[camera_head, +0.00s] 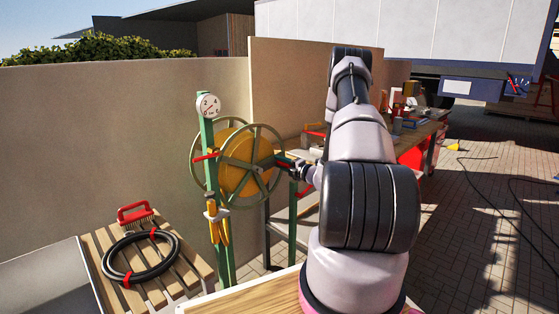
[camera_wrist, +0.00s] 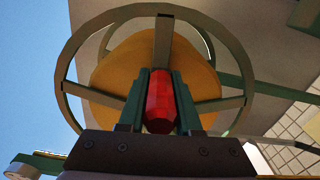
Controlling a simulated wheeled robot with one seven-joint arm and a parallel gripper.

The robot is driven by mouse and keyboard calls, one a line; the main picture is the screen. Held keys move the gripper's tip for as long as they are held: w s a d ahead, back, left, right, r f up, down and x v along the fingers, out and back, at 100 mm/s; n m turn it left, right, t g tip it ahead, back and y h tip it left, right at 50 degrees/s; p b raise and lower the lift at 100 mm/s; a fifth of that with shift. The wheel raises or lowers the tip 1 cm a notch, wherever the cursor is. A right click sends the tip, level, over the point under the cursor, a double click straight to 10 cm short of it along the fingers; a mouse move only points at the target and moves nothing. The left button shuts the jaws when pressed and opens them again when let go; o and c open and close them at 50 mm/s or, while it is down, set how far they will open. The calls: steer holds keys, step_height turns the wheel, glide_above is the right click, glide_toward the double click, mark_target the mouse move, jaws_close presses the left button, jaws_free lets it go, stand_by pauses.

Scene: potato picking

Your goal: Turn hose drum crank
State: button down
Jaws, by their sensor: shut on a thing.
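The hose drum (camera_head: 236,168) is a yellow-orange drum with a spoked olive wheel on a green stand, left of my arm. Its wheel (camera_wrist: 68,62) fills the upper part of the wrist view, with the yellow drum (camera_wrist: 112,75) behind it. My gripper (camera_head: 289,164) is at the right side of the wheel. In the wrist view my gripper (camera_wrist: 161,82) has its two fingers on either side of a red crank handle (camera_wrist: 160,105), shut on it. In the head view the handle is mostly hidden by my gripper.
A round dial (camera_head: 208,106) tops the stand, and a red bar (camera_head: 206,157) juts out at the wheel's left. A slatted table (camera_head: 181,286) at lower left holds a black hose coil (camera_head: 113,272) and a red brush (camera_head: 134,212). A wall (camera_head: 110,120) stands behind; a cluttered workbench (camera_head: 432,126) is right.

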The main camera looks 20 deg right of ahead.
steer(key=shift+f, duration=0.55)
steer(key=c, duration=0.6)
jaws_free()
steer(key=v, duration=1.1)
